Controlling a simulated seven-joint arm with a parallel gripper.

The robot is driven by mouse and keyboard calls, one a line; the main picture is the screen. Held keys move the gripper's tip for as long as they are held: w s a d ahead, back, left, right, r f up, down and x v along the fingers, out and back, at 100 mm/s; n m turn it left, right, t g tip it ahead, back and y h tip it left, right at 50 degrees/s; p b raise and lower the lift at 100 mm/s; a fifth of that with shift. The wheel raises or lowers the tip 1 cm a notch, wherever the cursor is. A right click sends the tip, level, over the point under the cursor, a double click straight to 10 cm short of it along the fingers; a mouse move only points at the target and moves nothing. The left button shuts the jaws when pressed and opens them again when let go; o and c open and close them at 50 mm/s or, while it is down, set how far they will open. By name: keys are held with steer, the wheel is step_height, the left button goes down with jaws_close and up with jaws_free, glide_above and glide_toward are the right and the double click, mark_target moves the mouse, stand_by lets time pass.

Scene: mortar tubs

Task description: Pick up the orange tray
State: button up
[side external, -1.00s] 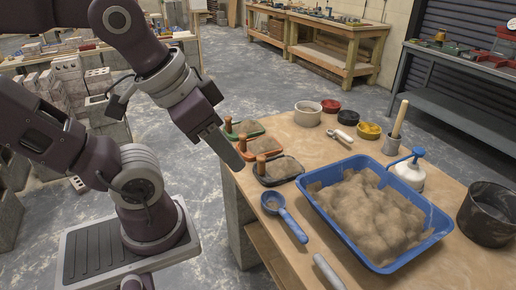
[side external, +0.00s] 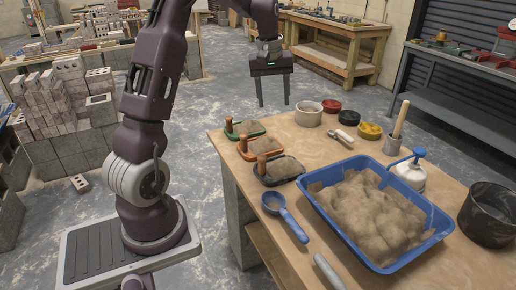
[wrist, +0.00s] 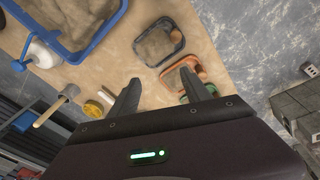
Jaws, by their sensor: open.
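The orange tray (side external: 246,158) lies on the wooden table near its left edge, between a green tray and a black tray. It holds grey-brown mortar and has a wooden handle at its left end. In the wrist view the orange tray (wrist: 176,65) is just beyond the fingertips, with part of it hidden behind the right finger. My gripper (side external: 273,104) points down, open and empty, above and behind the trays in the side view. Its two spread fingers also show in the wrist view (wrist: 160,78).
The green tray (side external: 236,135) and black tray (side external: 266,183) lie close on either side. A blue tub (side external: 316,207) of mortar, a blue scoop (side external: 290,226) and a white bowl (side external: 308,114) are nearby. Small red and yellow pots stand farther right.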

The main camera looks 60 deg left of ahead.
mark_target(244, 134)
steer(key=a+f+n, duration=0.1)
steer(key=a+f, duration=0.3)
steer(key=s+a+f+n+g, duration=0.1)
steer(key=a+f+n, duration=0.1)
steer(key=a+f, duration=0.3)
steer(key=s+a+f+n, duration=0.1)
steer(key=a+f, duration=0.4)
steer(key=shift+a+f+n+h, duration=0.1)
steer(key=shift+n+h, duration=0.2)
steer(key=shift+g, duration=0.3)
steer(key=f, duration=0.3)
steer(key=s+f, duration=0.1)
steer(key=f, duration=0.1)
steer(key=a+f, duration=0.1)
steer(key=f, duration=0.2)
steer(key=shift+s+f, duration=0.15)
steer(key=shift+f, duration=0.2)
jaws_close()
steer(key=shift+r, duration=0.1)
